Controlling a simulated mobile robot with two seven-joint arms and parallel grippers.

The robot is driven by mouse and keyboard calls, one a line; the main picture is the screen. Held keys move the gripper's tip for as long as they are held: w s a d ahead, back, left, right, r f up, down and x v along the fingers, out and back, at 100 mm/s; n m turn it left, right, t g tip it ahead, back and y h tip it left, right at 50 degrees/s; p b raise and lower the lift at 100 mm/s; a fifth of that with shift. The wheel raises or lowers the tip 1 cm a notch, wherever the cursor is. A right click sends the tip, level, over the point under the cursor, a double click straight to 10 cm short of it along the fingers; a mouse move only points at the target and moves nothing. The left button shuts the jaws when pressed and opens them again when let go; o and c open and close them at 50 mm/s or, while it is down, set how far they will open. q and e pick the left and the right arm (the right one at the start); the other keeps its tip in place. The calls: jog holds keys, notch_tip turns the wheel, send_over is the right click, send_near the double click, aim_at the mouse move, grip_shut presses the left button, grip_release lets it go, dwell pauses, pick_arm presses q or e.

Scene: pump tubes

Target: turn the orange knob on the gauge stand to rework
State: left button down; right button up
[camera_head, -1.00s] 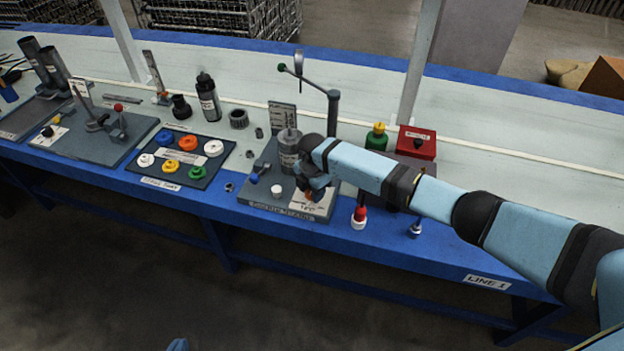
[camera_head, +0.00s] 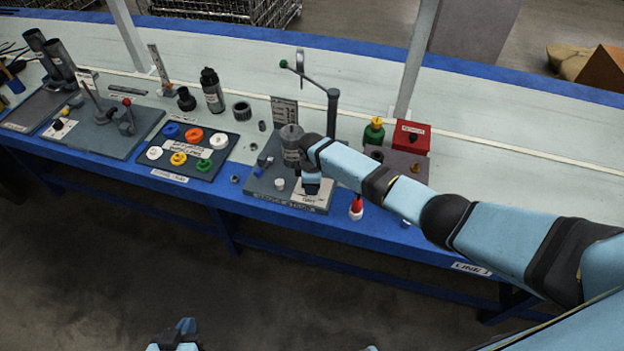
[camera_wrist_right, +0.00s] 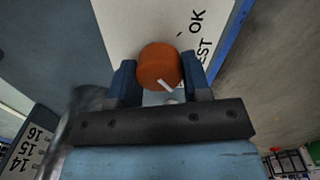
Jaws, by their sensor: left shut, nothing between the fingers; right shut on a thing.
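The orange knob (camera_wrist_right: 158,64) sits on a white label plate in the right wrist view, with a white pointer mark aimed to the lower right of that picture. My right gripper (camera_wrist_right: 160,84) is shut on the knob, one finger on each side. In the head view this gripper (camera_head: 311,186) is at the front right of the gauge stand (camera_head: 262,188), and the knob is hidden behind it. The label shows "OK" and part of another word ending in "EST"; the word rework is not readable. My left gripper (camera_head: 184,328) is shut and empty, low at the bottom edge, away from the bench.
A grey cylinder (camera_head: 291,146) stands on the stand close to my right gripper, below a post with a lever arm (camera_head: 333,110). A red-topped bottle (camera_head: 356,206) is just right of the stand. A tray of coloured rings (camera_head: 214,166) lies to the left.

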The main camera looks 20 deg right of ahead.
jog(key=shift+m, duration=0.6)
jog(key=o, duration=0.9)
jog(key=shift+d, duration=0.1)
jog(key=shift+o, duration=0.2)
jog(key=shift+r, duration=0.1)
notch_tip(320, 180, up, 14)
jog(key=p, duration=0.2)
jog(key=shift+s, duration=0.15)
jog(key=shift+f+p, duration=0.2)
jog(key=shift+p, duration=0.1)
